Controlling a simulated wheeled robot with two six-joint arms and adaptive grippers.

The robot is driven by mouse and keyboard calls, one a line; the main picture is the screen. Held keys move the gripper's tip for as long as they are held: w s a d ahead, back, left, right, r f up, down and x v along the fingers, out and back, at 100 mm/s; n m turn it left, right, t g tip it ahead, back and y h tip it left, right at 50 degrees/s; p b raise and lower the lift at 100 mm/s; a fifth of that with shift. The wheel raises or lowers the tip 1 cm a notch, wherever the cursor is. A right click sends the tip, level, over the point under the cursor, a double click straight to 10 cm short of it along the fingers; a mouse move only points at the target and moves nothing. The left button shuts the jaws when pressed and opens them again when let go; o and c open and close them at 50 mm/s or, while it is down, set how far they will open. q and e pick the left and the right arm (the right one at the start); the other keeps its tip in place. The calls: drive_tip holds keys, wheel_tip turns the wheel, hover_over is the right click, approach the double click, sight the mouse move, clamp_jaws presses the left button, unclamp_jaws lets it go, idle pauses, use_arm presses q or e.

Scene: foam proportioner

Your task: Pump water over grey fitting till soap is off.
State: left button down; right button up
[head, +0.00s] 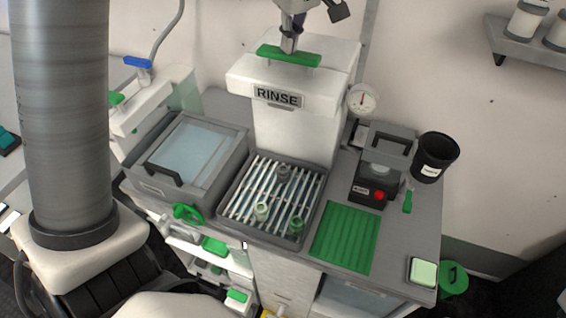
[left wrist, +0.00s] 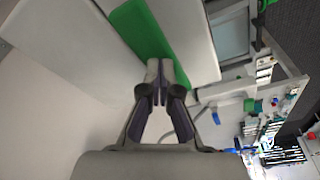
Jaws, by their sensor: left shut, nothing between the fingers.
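The white RINSE unit (head: 277,98) has a green pump handle (head: 303,60) across its top. My left gripper (head: 288,44) comes down from the top of the head view, its fingertips at the handle. In the left wrist view its fingers (left wrist: 160,72) are together and empty, by the green handle (left wrist: 152,38); I cannot tell if they touch it. Below the unit, a slatted rack (head: 240,203) in a grey basin holds small fittings: a grey fitting (head: 284,172) at the back and pale green ones (head: 262,211) at the front. Soap or water on the grey fitting is too small to make out. My right gripper is out of view.
A lidded basin (head: 187,150) stands left of the rack. To the right are a green ribbed mat (head: 346,238), a grey device with a red button (head: 373,190), and a black cup (head: 434,157). A round gauge (head: 362,100) sits beside the RINSE unit.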

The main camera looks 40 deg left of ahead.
use_arm(q)
drive_tip(key=shift+r+p, duration=1.45)
drive_tip(key=shift+r, duration=0.35)
wheel_tip(320, 180, up, 6)
drive_tip(key=p, duration=0.5)
drive_tip(key=shift+p, duration=0.4)
